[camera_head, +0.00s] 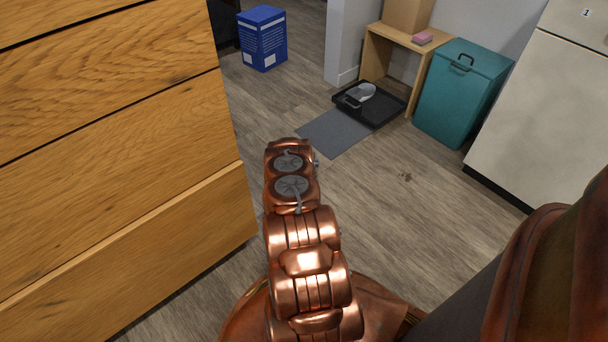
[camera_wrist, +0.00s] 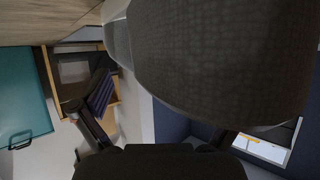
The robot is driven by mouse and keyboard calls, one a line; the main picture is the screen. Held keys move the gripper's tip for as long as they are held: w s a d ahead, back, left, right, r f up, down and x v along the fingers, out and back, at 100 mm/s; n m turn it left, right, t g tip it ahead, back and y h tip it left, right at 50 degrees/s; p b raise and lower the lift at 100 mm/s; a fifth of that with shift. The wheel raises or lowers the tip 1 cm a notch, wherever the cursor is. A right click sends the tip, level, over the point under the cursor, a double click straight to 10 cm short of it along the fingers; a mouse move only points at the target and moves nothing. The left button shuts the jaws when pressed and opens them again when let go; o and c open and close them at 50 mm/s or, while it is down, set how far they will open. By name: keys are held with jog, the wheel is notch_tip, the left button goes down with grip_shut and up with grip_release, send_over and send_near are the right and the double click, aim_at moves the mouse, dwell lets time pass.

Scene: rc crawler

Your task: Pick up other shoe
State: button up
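A light grey-white shoe (camera_head: 362,91) lies in a black tray (camera_head: 386,117) on the floor, in the upper right of the head view. I cannot make out a second shoe. My gripper (camera_wrist: 165,120) shows in the wrist view with its dark fingers spread wide apart. In the head view my copper arm reaches forward over the floor, short of the mat and tray, and hides the gripper. A large, dark, rounded, textured shape (camera_wrist: 215,65) fills the top of the wrist view very close to the camera; I cannot tell what it is.
A grey mat (camera_head: 336,131) lies before the tray. A wooden shelf (camera_head: 388,42), teal bin (camera_head: 461,92) and white fridge (camera_head: 545,112) stand behind and right. A wooden drawer unit (camera_head: 110,130) blocks the left. A blue box (camera_head: 262,39) stands far back. Open floor lies between.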

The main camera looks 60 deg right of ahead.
jog(key=shift+s, duration=0.1)
jog(key=c, duration=1.8)
jog(key=shift+f, duration=0.1)
